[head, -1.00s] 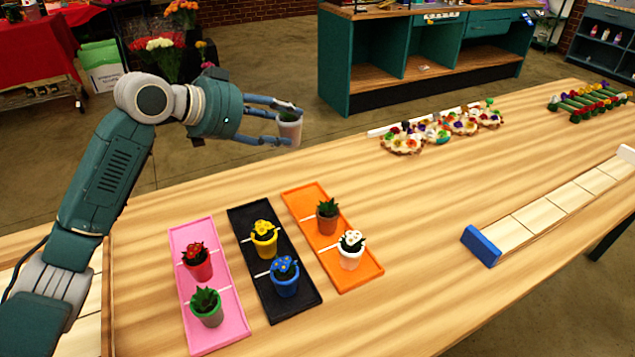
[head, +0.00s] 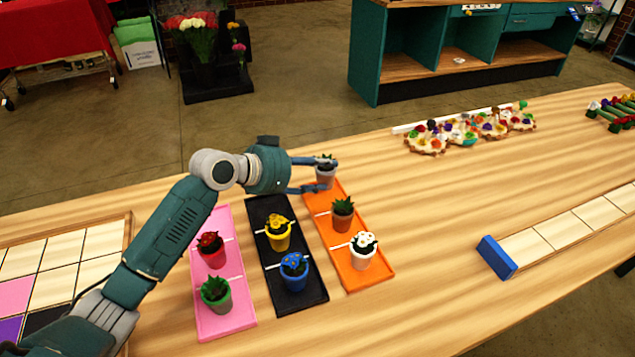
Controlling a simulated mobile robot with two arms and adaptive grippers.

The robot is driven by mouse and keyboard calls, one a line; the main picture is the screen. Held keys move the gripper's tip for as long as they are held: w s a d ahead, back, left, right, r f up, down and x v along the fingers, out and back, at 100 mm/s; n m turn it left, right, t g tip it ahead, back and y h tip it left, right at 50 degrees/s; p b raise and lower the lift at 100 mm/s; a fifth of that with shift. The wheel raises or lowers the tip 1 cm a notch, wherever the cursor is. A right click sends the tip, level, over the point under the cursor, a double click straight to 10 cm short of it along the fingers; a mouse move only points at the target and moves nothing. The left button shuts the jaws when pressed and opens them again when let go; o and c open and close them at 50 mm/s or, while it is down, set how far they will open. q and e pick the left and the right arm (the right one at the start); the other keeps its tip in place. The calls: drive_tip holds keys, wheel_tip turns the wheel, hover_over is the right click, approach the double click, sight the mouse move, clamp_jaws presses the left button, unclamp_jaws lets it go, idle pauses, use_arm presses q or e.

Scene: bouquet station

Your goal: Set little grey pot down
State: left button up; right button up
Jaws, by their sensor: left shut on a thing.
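My left gripper (head: 322,174) is shut on the little grey pot (head: 325,176), which holds a small dark green plant. The pot is upright at the far end of the orange tray (head: 378,281). I cannot tell whether its base touches the tray. In the same tray stand a brown pot with a green succulent (head: 342,216) and a white pot with white flowers (head: 363,252). My right gripper is not in view.
The black tray (head: 312,304) holds yellow and blue pots; the pink tray (head: 240,324) holds red and green pots. Several flower arrangements (head: 465,131) lie at the back. A blue-ended tiled strip (head: 497,257) lies right. Bare wood lies between.

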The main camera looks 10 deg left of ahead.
sight(319, 182)
use_arm(q)
wheel_tip(319, 182, down, 4)
drive_tip(key=shift+r, duration=0.2)
drive_tip(key=shift+f, duration=0.35)
drive_tip(key=o, duration=1.5)
drive_tip(key=shift+c, duration=0.2)
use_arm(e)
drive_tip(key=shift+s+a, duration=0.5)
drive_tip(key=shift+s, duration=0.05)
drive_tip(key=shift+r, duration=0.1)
